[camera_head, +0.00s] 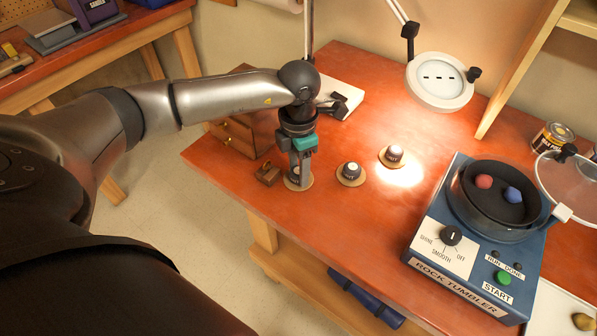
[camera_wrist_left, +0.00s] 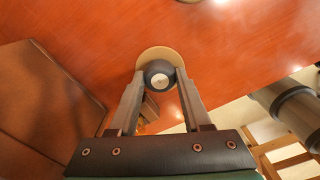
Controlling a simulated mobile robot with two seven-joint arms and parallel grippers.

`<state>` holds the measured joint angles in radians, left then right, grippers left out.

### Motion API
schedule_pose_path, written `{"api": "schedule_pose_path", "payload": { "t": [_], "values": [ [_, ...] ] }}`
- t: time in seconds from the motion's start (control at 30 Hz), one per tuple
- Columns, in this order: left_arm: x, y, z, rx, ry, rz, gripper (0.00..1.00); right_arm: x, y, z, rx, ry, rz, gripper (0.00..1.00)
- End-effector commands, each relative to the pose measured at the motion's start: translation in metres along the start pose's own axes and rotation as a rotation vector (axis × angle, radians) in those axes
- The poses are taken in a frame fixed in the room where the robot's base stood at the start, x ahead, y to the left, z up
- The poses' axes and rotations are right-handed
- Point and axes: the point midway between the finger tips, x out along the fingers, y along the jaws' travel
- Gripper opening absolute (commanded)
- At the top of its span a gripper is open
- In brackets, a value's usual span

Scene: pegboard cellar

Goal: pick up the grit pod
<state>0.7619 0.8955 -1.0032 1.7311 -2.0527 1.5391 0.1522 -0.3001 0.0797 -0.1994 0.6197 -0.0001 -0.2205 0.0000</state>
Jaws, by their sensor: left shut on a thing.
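Several small pods with dark caps stand on round tan discs on the orange-red bench. The nearest pod (camera_head: 294,178) is between the fingers of my left gripper (camera_head: 299,175), low over its disc. In the left wrist view its round dark top with a pale centre (camera_wrist_left: 160,80) sits between the two fingertips, which are shut on it. Whether it is lifted off the disc (camera_wrist_left: 158,53) I cannot tell. A second pod (camera_head: 351,170) and a third pod (camera_head: 394,153) stand to the right. Their labels are too small to read. My right gripper is not in view.
A blue rock tumbler (camera_head: 470,245) stands at the right, with red and blue balls in its drum. A wooden drawer box (camera_head: 235,138) and small brown block (camera_head: 268,174) are close to the gripper. A magnifier lamp (camera_head: 440,82) overhangs the back.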

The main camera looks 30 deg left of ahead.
Motion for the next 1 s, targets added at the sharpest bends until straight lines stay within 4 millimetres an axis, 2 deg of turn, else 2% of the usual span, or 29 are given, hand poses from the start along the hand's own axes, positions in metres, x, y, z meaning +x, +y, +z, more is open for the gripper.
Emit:
{"api": "schedule_pose_path", "payload": {
  "t": [0.17, 0.37, 0.57, 0.8, 1.0],
  "values": [
    [-0.002, 0.0, 0.0, 0.0, -0.001, 0.001, 0.0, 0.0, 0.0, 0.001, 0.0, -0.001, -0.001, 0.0],
    [-0.017, 0.001, 0.001, 0.0, -0.003, 0.002, 0.0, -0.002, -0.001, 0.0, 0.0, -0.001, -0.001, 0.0],
    [-0.059, 0.001, 0.001, 0.001, -0.006, 0.004, 0.0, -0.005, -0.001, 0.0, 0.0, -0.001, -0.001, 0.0],
    [-0.131, 0.001, 0.001, 0.0, -0.007, 0.004, 0.0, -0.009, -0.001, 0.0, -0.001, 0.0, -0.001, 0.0],
    [-0.175, 0.0, 0.001, 0.001, -0.004, 0.003, 0.0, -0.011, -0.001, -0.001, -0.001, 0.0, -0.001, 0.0]
  ]
}}
